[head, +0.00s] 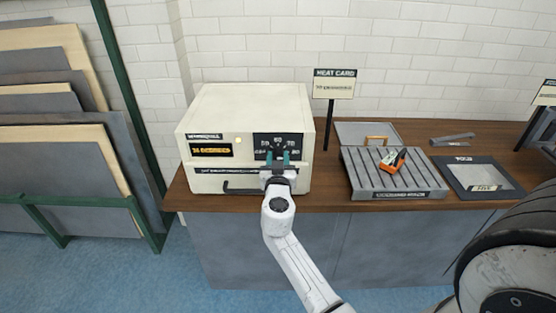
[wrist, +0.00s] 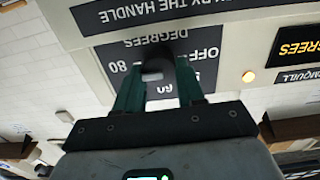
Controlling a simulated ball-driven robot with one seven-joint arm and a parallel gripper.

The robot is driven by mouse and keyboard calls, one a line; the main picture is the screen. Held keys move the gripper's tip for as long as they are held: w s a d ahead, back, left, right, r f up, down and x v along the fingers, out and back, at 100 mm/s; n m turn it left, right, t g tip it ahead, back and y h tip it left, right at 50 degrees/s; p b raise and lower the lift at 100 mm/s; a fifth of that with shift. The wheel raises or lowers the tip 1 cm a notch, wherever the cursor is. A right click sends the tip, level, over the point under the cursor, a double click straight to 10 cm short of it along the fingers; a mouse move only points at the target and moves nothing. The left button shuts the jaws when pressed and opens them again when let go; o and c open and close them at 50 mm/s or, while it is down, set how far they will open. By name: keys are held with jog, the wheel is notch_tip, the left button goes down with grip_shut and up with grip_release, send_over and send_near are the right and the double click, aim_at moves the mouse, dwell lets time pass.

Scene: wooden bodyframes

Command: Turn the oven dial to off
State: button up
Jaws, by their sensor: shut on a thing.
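The cream oven (head: 235,108) stands on the left of the wooden counter. Its black dial panel (head: 278,139) is at the right of the front face. My gripper (head: 278,157) reaches up to this panel from the front, its two teal fingers shut on the dial. In the wrist view, which is upside down, the dark oven dial (wrist: 180,72) sits between the fingertips of my gripper (wrist: 158,80). Panel lettering shows "OFF", "80" and "DEGREES". Part of the dial and panel is hidden by the fingers, and I cannot tell which mark it points to.
A heat card sign (head: 334,86) stands right of the oven. A grey slatted rack (head: 375,178) holds an orange tool (head: 393,168). Boards (head: 65,135) lean at left.

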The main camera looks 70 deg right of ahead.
jog(key=n+b, duration=0.1)
jog(key=n, duration=0.1)
jog(key=n+b, duration=0.1)
jog(key=shift+w+a+f+n+b, duration=0.1)
jog(key=shift+f+n+b, duration=0.05)
jog(key=shift+n+b, duration=0.2)
jog(key=n+b, duration=0.1)
jog(key=n, duration=0.4)
jog(key=shift+w+n, duration=0.1)
jog(key=shift+n, duration=0.25)
jog(key=n, duration=0.9)
jog(key=shift+f, duration=0.1)
jog(key=shift+s+f+n+p, duration=0.15)
jog(key=shift+n+p, duration=1.55)
jog(key=shift+n, duration=2.6)
jog(key=shift+s+f+n+p, duration=0.15)
jog(key=shift+n+p, duration=1.5)
jog(key=shift+n, duration=2.65)
jog(key=shift+w, duration=0.1)
